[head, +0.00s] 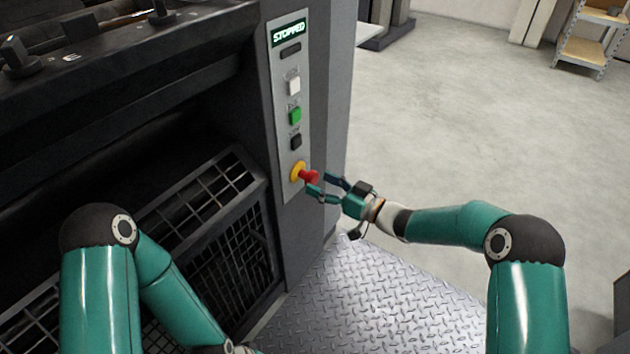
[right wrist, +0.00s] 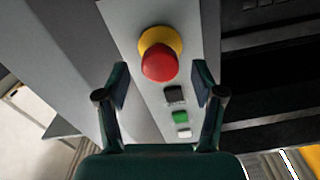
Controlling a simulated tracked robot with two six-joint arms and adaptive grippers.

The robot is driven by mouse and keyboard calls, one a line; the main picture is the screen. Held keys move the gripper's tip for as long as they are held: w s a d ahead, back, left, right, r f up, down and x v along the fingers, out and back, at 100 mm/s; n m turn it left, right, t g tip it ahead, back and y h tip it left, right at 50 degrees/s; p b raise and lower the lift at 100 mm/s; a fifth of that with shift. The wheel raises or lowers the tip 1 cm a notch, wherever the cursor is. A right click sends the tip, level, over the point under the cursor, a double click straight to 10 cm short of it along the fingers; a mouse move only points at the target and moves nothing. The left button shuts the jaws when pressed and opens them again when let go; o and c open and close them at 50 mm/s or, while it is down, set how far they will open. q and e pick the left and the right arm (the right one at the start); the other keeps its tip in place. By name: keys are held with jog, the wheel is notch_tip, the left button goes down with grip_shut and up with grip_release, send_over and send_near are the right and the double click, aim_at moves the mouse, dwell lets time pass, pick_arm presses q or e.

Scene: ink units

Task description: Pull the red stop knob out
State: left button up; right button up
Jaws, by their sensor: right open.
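The red stop knob (head: 310,177) sits on a yellow collar (head: 297,171) low on the grey control panel (head: 284,68). In the right wrist view the knob (right wrist: 160,62) stands out from its collar, ahead of and roughly between my fingers. My right gripper (head: 325,187) is open and empty, its fingertips close to the knob. I cannot tell whether a finger touches it; in the right wrist view both fingers (right wrist: 160,88) show a gap to the knob. My left arm is at the lower left; its gripper is not in view. The display (head: 289,32) reads STOPPED.
Above the knob are a black button (head: 296,142), a green button (head: 295,116) and a white button (head: 293,86). A dark mesh guard (head: 240,215) is left of the panel.

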jog(key=v, duration=0.9)
jog(key=shift+s, duration=0.1)
